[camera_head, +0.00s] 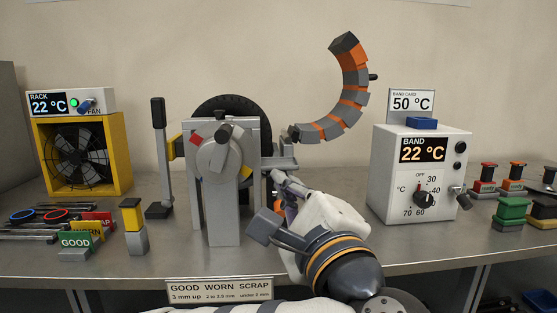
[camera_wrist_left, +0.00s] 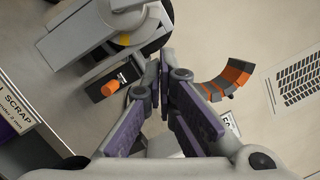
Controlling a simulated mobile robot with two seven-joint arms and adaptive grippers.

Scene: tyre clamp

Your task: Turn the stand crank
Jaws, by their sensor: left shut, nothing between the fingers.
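The grey stand (camera_head: 226,208) stands on the bench with a black tyre (camera_head: 236,106) behind its top. A round grey disc (camera_head: 218,152) with a red mark and a dark knob is on its front. An orange knob (camera_wrist_left: 115,84), which looks like the crank's handle, sits on a dark plate at the stand's side in the left wrist view. My left gripper (camera_head: 280,180) is at the stand's right side, and its fingertips (camera_wrist_left: 160,68) are together, empty, and beside the orange knob, apart from it. My right gripper is not in view.
A curved orange-and-grey band (camera_head: 349,90) rises at the stand's right. The white band heater box (camera_head: 415,172) is further right. A black-handled lever (camera_head: 159,135), a yellow-topped block (camera_head: 133,222) and the fan rack (camera_head: 80,150) are left. A label plate (camera_head: 219,291) is at the front edge.

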